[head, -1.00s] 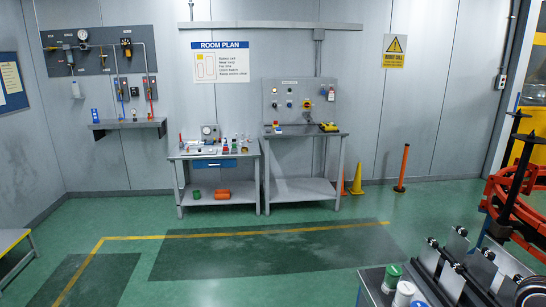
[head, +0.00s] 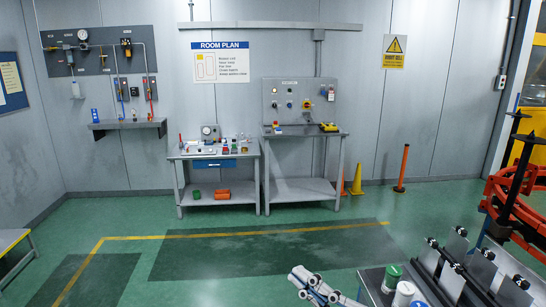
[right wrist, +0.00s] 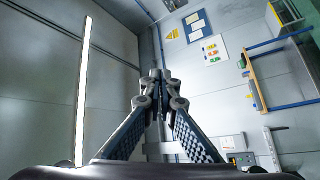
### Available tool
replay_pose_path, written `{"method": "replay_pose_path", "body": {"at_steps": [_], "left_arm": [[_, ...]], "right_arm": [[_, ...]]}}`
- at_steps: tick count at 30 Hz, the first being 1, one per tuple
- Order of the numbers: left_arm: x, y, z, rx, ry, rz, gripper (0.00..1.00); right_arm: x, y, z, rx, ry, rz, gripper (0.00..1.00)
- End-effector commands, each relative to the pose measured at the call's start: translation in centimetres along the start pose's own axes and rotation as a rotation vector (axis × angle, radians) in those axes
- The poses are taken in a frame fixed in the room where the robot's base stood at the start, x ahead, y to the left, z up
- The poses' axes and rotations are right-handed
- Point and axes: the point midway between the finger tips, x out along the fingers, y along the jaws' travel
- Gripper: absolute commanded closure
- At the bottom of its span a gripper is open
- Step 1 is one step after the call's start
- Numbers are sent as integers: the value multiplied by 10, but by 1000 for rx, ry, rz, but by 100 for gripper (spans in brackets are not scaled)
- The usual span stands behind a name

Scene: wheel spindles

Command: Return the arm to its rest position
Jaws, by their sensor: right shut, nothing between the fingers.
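My right gripper (head: 312,284) shows at the bottom edge of the head view, right of the middle, above the green floor and just left of the cart with the cans. In the right wrist view the two dark ribbed fingers of my right gripper (right wrist: 159,82) come together at their tips, shut with nothing between them. Behind them are grey wall panels. My left gripper is in neither view.
A cart (head: 371,278) with cans and upright metal plates stands at the lower right, close to my right gripper. An orange ring frame (head: 497,203) is beyond it. Two workbenches (head: 218,153) (head: 300,133) stand at the back wall. The middle floor (head: 250,250) is clear.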

Motion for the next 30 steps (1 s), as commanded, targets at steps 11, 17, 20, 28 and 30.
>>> {"method": "replay_pose_path", "body": {"at_steps": [11,17,20,28,30], "left_arm": [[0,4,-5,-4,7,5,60],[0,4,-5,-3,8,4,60],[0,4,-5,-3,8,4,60],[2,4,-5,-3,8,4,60],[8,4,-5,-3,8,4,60]], "right_arm": [[-136,-64,170,553,-952,204,100],[-236,-158,173,807,-1363,83,100],[-272,-194,157,901,-1501,10,100],[-340,-263,102,1100,-1757,-192,100],[-343,-284,123,1090,-1758,-194,100]]}}
